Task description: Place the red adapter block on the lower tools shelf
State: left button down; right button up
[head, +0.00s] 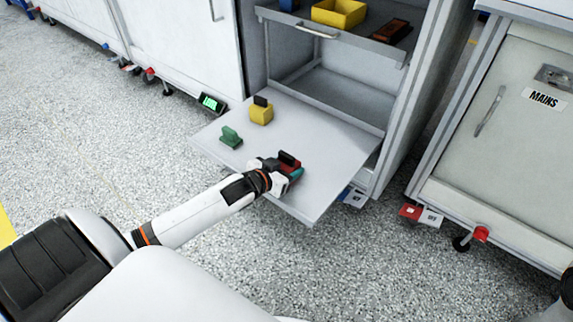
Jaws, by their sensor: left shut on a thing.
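My left gripper (287,172) is over the right part of the pulled-out lower shelf (315,195). It is shut on a small dark-red block (289,158), which I take as the red adapter block; the fingers hide much of it. A teal patch shows at the fingertips. I cannot tell whether the block touches the shelf. A green block (231,137) and a yellow block with a black top (261,111) stand on the shelf, left of and beyond the gripper. My right gripper is not in view.
Above, an upper drawer (318,33) holds a yellow bin (339,13) and a brown-red item (391,31). A cabinet marked MAINS (520,130) stands at the right, with red casters below. The shelf's front right part is bare.

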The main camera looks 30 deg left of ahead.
pick_arm(q)
jog(key=shift+w+r, duration=0.1)
jog(key=shift+r, duration=0.1)
jog(key=shift+f, duration=0.1)
jog(key=shift+c, duration=2.4)
grip_release()
jog(key=shift+f, duration=0.15)
